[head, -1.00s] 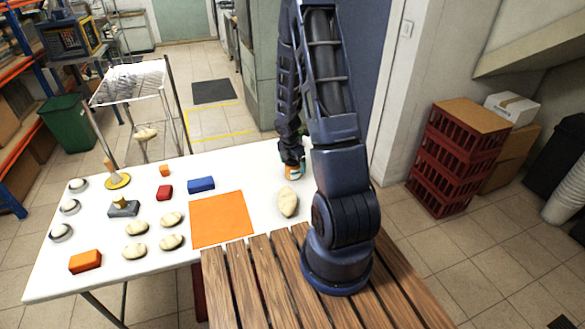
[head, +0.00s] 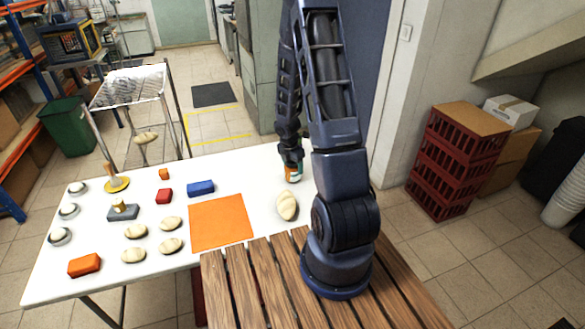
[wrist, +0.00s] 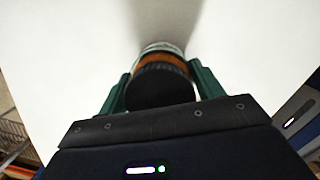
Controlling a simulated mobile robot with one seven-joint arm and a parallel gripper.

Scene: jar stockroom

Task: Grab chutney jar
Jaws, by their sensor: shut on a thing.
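The jar (head: 293,175) has an orange and pale band and stands at the far right part of the white table. In the wrist view the jar (wrist: 160,85) shows its round black lid, with an orange-brown band and a clear rim beyond it. My gripper (head: 292,166) comes down over the jar from above. In the wrist view its green fingers (wrist: 160,76) lie on both sides of the jar, shut on it. The jar looks upright. Its label cannot be read, and I cannot tell whether its base touches the table.
A pale oval lump (head: 287,206) lies in front of the jar. An orange mat (head: 222,222) and a blue block (head: 201,188) are to the left, with several pale lumps beyond. A wooden slatted surface (head: 265,285) is in front. The table around the jar is mostly bare.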

